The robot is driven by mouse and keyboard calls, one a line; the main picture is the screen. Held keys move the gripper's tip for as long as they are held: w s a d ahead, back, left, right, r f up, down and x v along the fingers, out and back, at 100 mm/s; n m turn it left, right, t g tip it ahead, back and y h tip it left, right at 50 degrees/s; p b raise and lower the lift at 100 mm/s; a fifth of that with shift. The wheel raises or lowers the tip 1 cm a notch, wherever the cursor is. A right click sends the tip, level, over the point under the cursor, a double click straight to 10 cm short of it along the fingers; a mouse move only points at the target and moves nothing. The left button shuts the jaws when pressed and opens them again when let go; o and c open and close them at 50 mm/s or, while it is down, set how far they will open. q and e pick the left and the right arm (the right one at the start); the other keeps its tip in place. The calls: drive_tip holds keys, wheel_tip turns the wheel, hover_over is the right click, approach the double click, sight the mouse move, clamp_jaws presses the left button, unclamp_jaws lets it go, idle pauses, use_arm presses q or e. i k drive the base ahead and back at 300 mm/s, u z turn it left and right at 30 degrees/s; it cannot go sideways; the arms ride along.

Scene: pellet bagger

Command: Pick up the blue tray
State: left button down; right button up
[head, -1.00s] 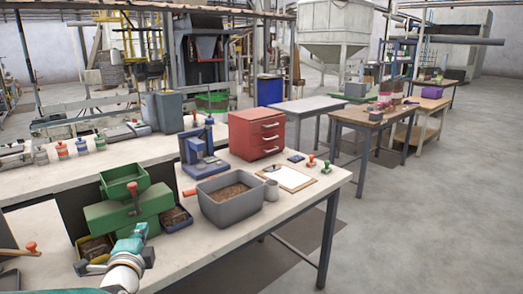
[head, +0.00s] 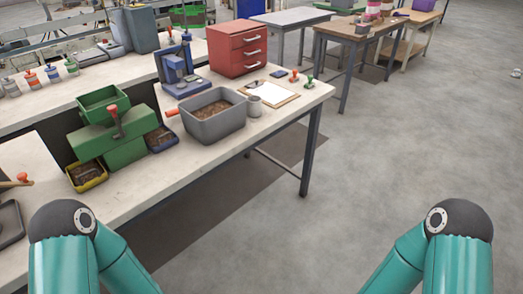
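The blue tray (head: 165,147) is small and holds brown material. It sits on the near workbench, close against the right side of the green machine (head: 122,150), which hides part of it. A yellow tray (head: 90,186) with similar brown contents stands at the machine's front left. Neither of my grippers is in view. Only teal links of my two arms show at the bottom left and bottom right, apart from the blue tray.
A large grey bin (head: 215,128) of brown material stands right of the blue tray. Behind are a blue press-like device (head: 178,75) and a red drawer cabinet (head: 237,50). A clipboard (head: 270,95) lies near the workbench's (head: 200,165) right end. The floor at right is clear.

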sight(158, 142)
drive_tip(key=z, duration=1.2)
drive_tip(key=i, duration=0.15)
drive_tip(key=u, duration=2.7)
drive_tip(key=i, duration=0.15)
drive_tip(key=u, duration=1.4)
drive_tip(key=k, duration=1.05)
drive_tip(key=z, duration=1.3)
drive_tip(key=i, duration=0.9)
drive_tip(key=u, duration=0.35)
